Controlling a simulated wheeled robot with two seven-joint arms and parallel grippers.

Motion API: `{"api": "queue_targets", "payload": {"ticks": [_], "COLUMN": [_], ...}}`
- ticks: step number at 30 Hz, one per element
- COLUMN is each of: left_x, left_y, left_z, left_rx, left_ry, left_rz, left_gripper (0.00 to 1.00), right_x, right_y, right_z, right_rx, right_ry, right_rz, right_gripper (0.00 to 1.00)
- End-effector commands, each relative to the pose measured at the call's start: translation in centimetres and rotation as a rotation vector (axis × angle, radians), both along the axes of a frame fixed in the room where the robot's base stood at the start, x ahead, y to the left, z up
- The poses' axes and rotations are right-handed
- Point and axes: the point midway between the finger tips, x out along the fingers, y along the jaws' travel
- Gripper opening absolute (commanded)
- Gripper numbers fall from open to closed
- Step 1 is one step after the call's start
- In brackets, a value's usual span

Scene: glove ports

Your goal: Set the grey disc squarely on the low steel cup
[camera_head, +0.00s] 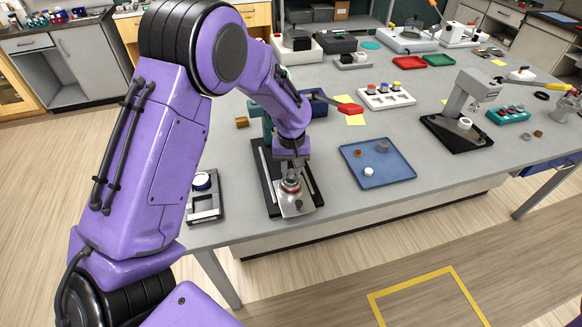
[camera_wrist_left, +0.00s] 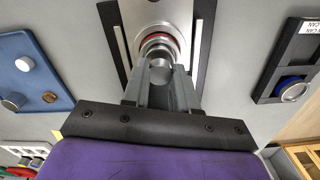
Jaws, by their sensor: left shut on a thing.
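My left gripper (camera_head: 290,180) points down over the black-based stand at the front edge of the table. In the left wrist view its two fingers (camera_wrist_left: 161,78) are shut on the grey disc (camera_wrist_left: 160,69). The low steel cup (camera_wrist_left: 160,45), with a red ring inside its rim, sits on the stand's steel plate (camera_head: 297,208), right at the fingertips. The disc overlaps the cup's near side in the wrist view. I cannot tell whether disc and cup touch. In the head view the gripper mostly hides the disc.
A blue tray (camera_head: 353,170) with small round pieces lies to the right. A grey-and-black fixture (camera_head: 205,213) holding a blue-ringed piece stands to the left. A second black-based stand (camera_head: 462,139) is farther right. A red-handled lever (camera_head: 349,108) is behind my gripper.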

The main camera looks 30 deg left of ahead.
Motion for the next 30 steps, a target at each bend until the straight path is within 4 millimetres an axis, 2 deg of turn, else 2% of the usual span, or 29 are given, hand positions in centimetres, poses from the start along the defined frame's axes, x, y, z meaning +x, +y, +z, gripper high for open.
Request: {"api": "queue_targets", "payload": {"ticks": [19,20,22,30], "left_x": [0.0,0.0,0.0,0.0], "left_y": [0.0,0.0,0.0,0.0], "left_z": [-1.7,-1.7,-1.6,-1.6], "left_rx": [-0.001,0.000,0.000,0.000], "left_ry": [0.001,0.000,0.000,0.000], "left_rz": [0.000,0.000,0.000,0.000], "left_gripper": [0.00,0.34,0.57,0.57], "right_x": [0.0,0.0,0.0,0.0], "right_y": [0.0,0.0,0.0,0.0], "right_z": [-0.5,-0.5,-0.4,-0.5], "right_rx": [0.000,0.000,0.000,0.000], "right_ry": [0.000,0.000,0.000,0.000], "right_rz": [0.000,0.000,0.000,0.000], "right_gripper": [0.43,0.43,0.43,0.43]}}
